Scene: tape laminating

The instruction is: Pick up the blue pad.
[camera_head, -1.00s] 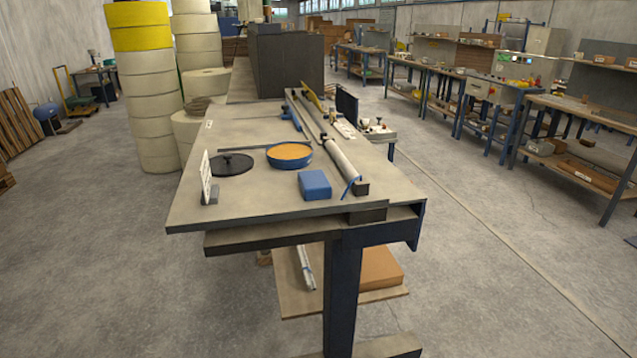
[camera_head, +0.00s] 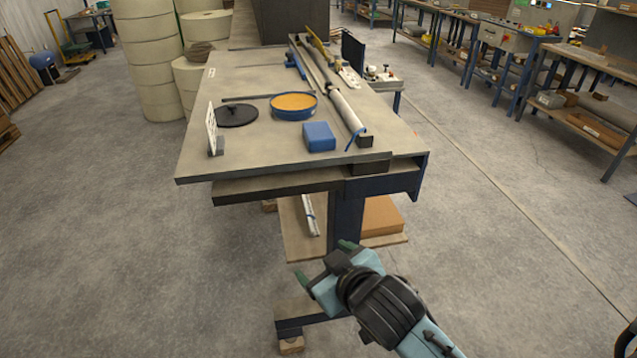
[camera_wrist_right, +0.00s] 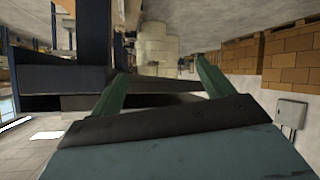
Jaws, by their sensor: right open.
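The blue pad (camera_head: 319,137) lies on the table top (camera_head: 262,165) near its front right, in front of the blue round tray with orange contents (camera_head: 294,105). My right gripper (camera_head: 322,262) is below the table's front edge, in front of the table leg, well apart from the pad. Its two green fingers are spread with nothing between them; the right wrist view shows them (camera_wrist_right: 160,88) too. The pad does not show in the right wrist view. My left gripper is not in view.
A long roller (camera_head: 347,110) lies right of the pad. A lower shelf (camera_head: 297,240) holds a brown box (camera_head: 381,215).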

